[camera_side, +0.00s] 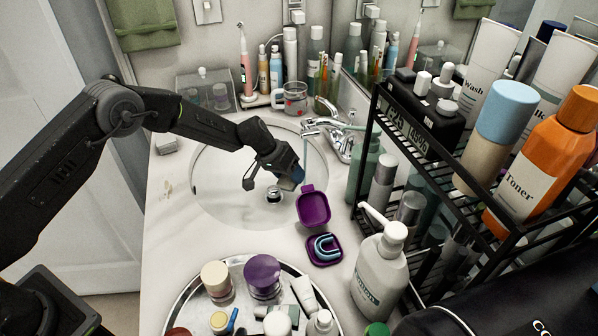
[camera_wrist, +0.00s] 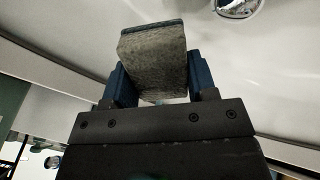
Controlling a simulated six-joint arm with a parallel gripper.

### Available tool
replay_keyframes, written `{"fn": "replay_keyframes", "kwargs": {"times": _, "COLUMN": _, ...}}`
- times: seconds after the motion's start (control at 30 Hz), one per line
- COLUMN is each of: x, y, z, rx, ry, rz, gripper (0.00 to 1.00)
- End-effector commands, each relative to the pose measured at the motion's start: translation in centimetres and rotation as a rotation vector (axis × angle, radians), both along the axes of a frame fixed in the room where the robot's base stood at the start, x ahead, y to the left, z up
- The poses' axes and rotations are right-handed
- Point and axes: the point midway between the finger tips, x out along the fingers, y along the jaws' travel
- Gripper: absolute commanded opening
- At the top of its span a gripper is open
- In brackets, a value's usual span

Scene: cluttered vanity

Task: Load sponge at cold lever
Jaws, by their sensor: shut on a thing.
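My gripper (camera_side: 288,172) is over the right part of the sink basin (camera_side: 215,190), below and left of the faucet (camera_side: 322,127). In the wrist view my gripper (camera_wrist: 157,85) is shut on a grey-beige block, the sponge (camera_wrist: 155,58), with a dark blue far edge. The sponge sits between two blue fingers and tilts upward. In the side view only a small blue patch shows at the jaws, and I cannot tell sponge from finger there. A thin bluish water stream (camera_side: 305,152) falls from the spout, close to the jaws. Chrome levers (camera_side: 345,150) stand by the faucet; which is cold is unclear.
An open purple case (camera_side: 313,207) with a blue tray lies on the counter right of the basin. A white pump bottle (camera_side: 381,273) and black rack (camera_side: 430,190) crowd the right. A round tray (camera_side: 180,322) of jars is in front. The basin's left side is free.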

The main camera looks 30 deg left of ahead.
Motion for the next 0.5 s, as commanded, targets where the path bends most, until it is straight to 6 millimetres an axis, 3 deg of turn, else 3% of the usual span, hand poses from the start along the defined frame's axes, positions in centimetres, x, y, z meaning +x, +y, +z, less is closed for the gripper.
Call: {"fn": "replay_keyframes", "kwargs": {"times": 0.5, "x": -3.9, "y": 1.0, "z": 0.0, "rx": 0.0, "ry": 0.001, "rz": 0.001, "gripper": 0.33}}
